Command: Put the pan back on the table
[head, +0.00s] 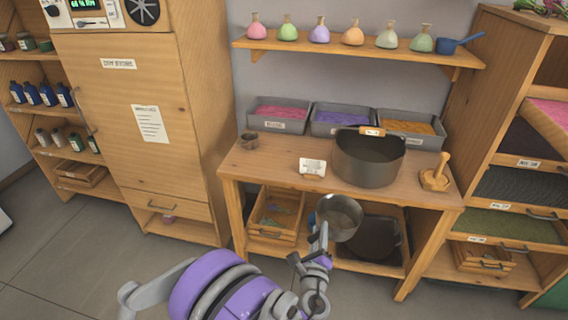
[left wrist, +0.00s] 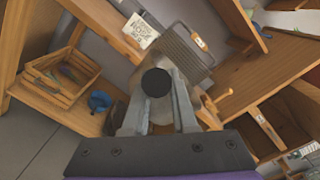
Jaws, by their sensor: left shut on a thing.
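A small grey metal pan (head: 341,214) is held in front of the wooden table (head: 262,168), a little below its top and apart from it as far as I can tell. My left gripper (head: 317,262) is shut on the pan's handle, which points down toward me. In the left wrist view, the dark round handle end (left wrist: 157,82) sits between the two fingers of the left gripper (left wrist: 157,108); most of the pan is hidden behind it. My right gripper is not in view.
On the table stand a big dark pot (head: 368,160), a small card (head: 312,167), a small brown cup (head: 248,141) and a wooden mortar (head: 435,178). Grey bins (head: 280,113) line the back. The left front of the tabletop is clear. A crate (head: 272,220) sits below.

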